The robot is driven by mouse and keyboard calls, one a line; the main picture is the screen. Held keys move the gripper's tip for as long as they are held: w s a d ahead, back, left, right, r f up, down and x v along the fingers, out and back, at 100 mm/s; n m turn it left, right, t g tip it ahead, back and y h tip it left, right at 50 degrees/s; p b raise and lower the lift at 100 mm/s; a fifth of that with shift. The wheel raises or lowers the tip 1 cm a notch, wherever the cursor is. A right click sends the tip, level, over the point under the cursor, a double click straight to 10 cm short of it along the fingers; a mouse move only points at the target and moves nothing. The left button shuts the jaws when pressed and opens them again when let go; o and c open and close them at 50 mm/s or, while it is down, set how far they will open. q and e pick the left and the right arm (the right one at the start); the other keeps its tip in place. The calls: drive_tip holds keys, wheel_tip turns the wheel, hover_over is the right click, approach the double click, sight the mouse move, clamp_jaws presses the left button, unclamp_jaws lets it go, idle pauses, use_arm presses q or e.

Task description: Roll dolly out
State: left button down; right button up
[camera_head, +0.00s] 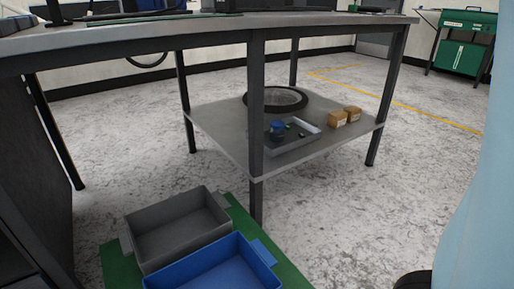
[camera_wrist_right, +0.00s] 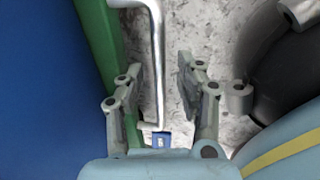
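The dolly is a green platform (camera_head: 119,262) low at the bottom of the head view, carrying a grey bin (camera_head: 178,228) and a blue bin (camera_head: 215,265). In the right wrist view the dolly's green edge (camera_wrist_right: 105,45) and the blue bin (camera_wrist_right: 45,90) fill the left side. A silver bar handle (camera_wrist_right: 157,60) sticks out from the green edge and bends lengthwise between my right gripper's fingers. My right gripper (camera_wrist_right: 159,80) is open, with gaps to the bar on both sides. A small blue piece (camera_wrist_right: 161,139) shows near the bar's lower end. My left gripper is out of view.
A workbench (camera_head: 220,30) stands over and behind the dolly, its leg (camera_head: 256,130) close by. Its lower shelf (camera_head: 225,130) holds a wheel (camera_head: 278,97), a tray (camera_head: 295,140) and small boxes (camera_head: 345,116). Open floor (camera_head: 345,210) lies right. A green cabinet (camera_head: 462,45) stands far right.

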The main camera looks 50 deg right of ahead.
wheel_tip(320, 180, up, 12)
drive_tip(key=s, duration=0.2)
drive_tip(key=shift+a, duration=0.3)
idle(0.4)
drive_tip(key=shift+f, duration=0.1)
idle(0.3)
